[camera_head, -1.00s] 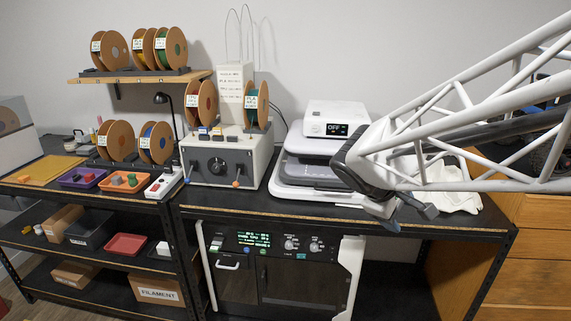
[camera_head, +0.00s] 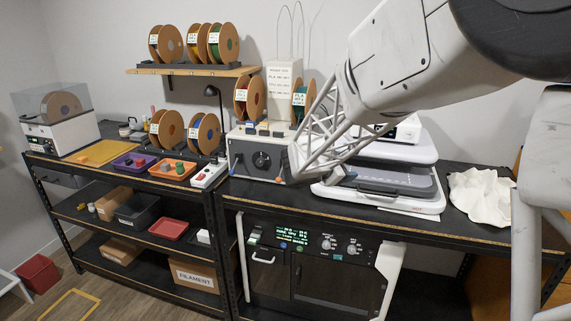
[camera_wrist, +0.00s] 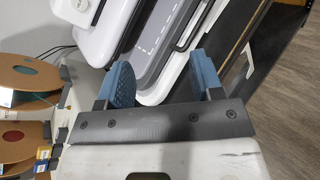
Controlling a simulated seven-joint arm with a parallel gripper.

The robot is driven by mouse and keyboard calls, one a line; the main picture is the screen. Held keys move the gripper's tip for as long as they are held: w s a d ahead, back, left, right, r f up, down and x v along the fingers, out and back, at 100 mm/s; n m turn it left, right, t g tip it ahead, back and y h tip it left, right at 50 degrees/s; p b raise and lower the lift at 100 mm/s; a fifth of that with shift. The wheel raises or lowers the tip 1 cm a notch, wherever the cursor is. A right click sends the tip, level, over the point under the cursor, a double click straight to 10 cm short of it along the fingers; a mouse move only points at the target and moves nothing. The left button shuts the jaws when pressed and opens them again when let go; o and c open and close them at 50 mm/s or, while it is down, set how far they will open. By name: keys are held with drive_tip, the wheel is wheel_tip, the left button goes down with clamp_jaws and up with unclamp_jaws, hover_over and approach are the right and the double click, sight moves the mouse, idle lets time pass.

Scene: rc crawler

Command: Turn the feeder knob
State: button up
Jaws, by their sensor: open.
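The feeder knob (camera_head: 262,160) is a round black dial on the front of the grey feeder box (camera_head: 243,164). It shows in the head view, left of my arm. The right part of the box is partly hidden behind my arm. My gripper (camera_wrist: 162,76) has two blue fingers spread wide apart with nothing between them. In the head view its end is in front of the white flatbed machine, right of the knob and apart from it. The knob does not show in the wrist view.
The white flatbed machine (camera_head: 426,205) stands on the bench right of the feeder, with a white cloth (camera_head: 481,192) beyond it. Filament spools (camera_head: 249,97) stand above the feeder. A white switch box (camera_head: 208,175) and coloured trays lie to its left. An oven-like unit (camera_head: 318,262) is below.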

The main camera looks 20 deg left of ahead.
drive_tip(key=w+a+f+n+t+y, duration=0.2)
drive_tip(key=w+a+n, duration=0.1)
drive_tip(key=a, duration=0.5)
drive_tip(key=w+a+f+n+t+y, duration=0.1)
drive_tip(key=w+a+f+n+t, duration=0.15)
drive_tip(key=a, duration=0.55)
drive_tip(key=n+t+y, duration=0.2)
drive_tip(key=n+y, duration=0.3)
drive_tip(key=n, duration=0.3)
approach(260, 164)
drive_tip(key=shift+w+a, duration=0.1)
drive_tip(key=shift+w, duration=0.55)
drive_tip(key=shift+w, duration=0.15)
drive_tip(key=shift+w+r, duration=0.1)
drive_tip(key=shift+w, duration=3.7)
drive_tip(key=c, duration=0.9)
